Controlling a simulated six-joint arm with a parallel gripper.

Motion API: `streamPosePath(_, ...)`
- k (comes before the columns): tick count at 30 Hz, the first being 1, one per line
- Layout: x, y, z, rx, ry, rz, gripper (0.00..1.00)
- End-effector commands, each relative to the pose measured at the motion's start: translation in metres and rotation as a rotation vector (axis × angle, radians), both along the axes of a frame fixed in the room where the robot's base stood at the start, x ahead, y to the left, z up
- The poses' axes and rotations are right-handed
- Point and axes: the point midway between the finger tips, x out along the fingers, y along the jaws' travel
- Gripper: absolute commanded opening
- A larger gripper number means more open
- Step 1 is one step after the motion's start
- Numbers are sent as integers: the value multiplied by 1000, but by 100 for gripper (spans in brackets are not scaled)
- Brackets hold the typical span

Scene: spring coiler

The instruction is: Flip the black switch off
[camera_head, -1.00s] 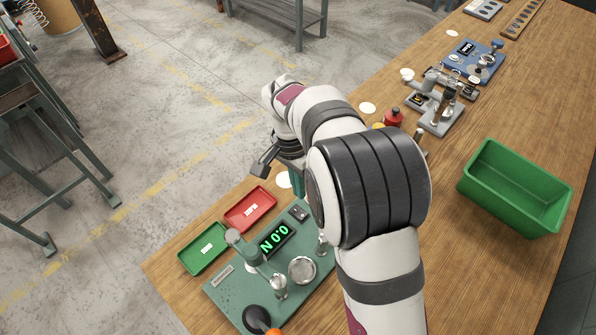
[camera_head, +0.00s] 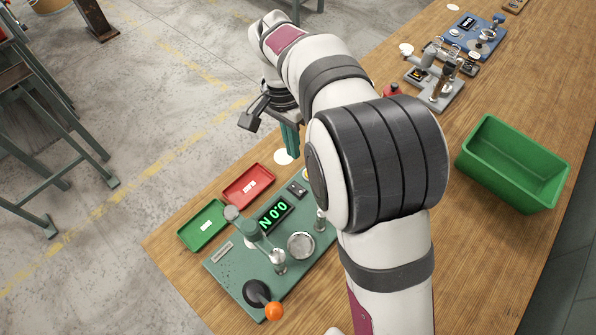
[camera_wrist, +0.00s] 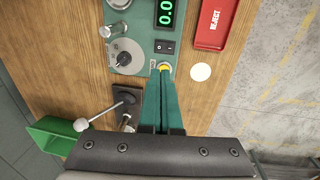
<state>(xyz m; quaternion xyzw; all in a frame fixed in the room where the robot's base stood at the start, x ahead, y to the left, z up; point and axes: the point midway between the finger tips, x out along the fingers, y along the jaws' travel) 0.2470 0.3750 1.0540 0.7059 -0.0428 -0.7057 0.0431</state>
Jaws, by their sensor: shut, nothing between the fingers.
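The black switch (camera_head: 297,188) is a small rocker on the far end of the green machine panel (camera_head: 232,270), beside the lit display. In the wrist view the black switch (camera_wrist: 165,46) lies just beyond my fingertips, and which way it is tipped is too small to tell. My gripper (camera_head: 291,150) has teal fingers pointing down, past the panel's far end in the head view. In the wrist view my gripper (camera_wrist: 162,78) is shut and empty, its tips overlapping the edge of a round yellow part (camera_wrist: 165,67). Contact with the switch does not show.
A red tray (camera_head: 248,185) and a green tray (camera_head: 203,224) lie beside the panel. A lever with an orange knob (camera_head: 274,311) is at its near end. A large green bin (camera_head: 510,165) stands at the right. A lever with a pale knob (camera_wrist: 81,125) is near my fingers.

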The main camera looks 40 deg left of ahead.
Motion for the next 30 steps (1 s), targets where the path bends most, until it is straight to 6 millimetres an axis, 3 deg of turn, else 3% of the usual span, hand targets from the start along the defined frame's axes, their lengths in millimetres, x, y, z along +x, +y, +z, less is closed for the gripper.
streamPosePath(18, 0, -15, -118, -3, 2, 0, 0)
streamPosePath(24, 0, -17, -135, -1, 0, -1, 0)
streamPosePath(30, 0, -17, -137, 0, 0, -1, 0)
